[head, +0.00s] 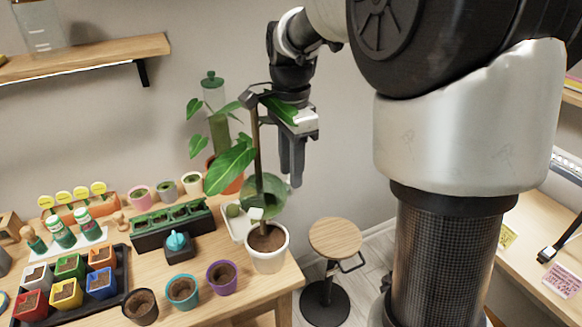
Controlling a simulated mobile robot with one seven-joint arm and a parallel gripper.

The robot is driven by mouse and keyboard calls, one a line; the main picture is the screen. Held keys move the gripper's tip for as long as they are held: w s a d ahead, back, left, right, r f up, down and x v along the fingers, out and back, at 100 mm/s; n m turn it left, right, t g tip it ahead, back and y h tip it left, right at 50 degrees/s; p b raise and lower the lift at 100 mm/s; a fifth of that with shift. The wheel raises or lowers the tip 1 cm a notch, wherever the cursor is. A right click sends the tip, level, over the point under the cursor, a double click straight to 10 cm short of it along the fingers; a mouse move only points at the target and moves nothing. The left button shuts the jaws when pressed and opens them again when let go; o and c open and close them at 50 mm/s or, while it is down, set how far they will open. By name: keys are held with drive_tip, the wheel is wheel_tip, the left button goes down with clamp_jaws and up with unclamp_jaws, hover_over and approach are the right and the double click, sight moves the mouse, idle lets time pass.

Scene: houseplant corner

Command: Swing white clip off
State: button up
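A potted plant with large green leaves (231,167) stands in a white pot (267,253) at the table's right front corner. A brown stake (256,150) rises from the pot. A small white piece (256,213), which looks like the white clip, sits low on the stake, just above the pot. Its shape is too small to make out, and I cannot tell whether it is open or closed. My gripper (291,182) points down to the right of the stake, above the clip's height and apart from it. Its fingers appear edge-on, so their gap is unclear.
A second plant in a terracotta pot (226,178) stands behind. A dark planter box (172,226), a teal-topped item (177,243) and small pots (182,290) crowd the table to the left. A wooden stool (336,238) stands right of the table. A shelf (85,58) hangs upper left.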

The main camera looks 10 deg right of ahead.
clamp_jaws()
drive_tip(key=shift+d+r, duration=0.1)
drive_tip(key=w+d+f+g+y+p, duration=0.1)
drive_tip(key=d+f+g+y+p, duration=0.1)
drive_tip(key=d+y+p, duration=0.3)
drive_tip(key=shift+f+y+p, duration=0.45)
drive_tip(key=shift+y+p, duration=1.2)
drive_tip(key=shift+y, duration=0.75)
drive_tip(key=shift+d, duration=0.1)
unclamp_jaws()
